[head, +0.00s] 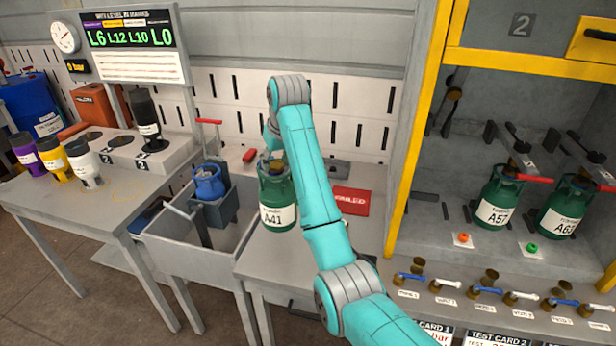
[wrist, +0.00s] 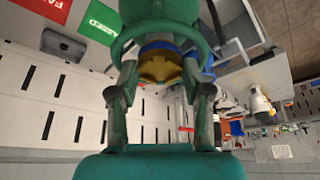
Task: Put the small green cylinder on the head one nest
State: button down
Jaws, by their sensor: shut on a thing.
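A green cylinder labelled A41 (head: 278,205) is held by its top collar at the left side of the middle table. In the wrist view, the green cylinder (wrist: 160,12) fills the top centre, with my gripper (wrist: 160,88) closed around its collar from both sides. In the head view my arm hides most of the gripper. I cannot tell whether the cylinder's base touches the table. Two more green cylinders, A57 (head: 497,200) and A63 (head: 563,212), stand under clamps in the yellow-framed cabinet (head: 421,130). I cannot make out which place is the head one nest.
A blue cylinder (head: 208,183) sits in the grey basin (head: 165,238) left of A41. A red FAILED card (head: 352,201) lies on the table; a green card (wrist: 100,22) shows beside it in the wrist view. Valves (head: 443,285) line the cabinet front. The left table (head: 110,215) holds bottles.

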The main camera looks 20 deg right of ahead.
aim_at(425, 212)
jog(key=k+l, duration=0.55)
jog(key=l, duration=0.25)
jog(key=k+l, duration=0.3)
jog(key=l, duration=0.65)
jog(key=i+l, duration=0.45)
jog(key=l, duration=0.25)
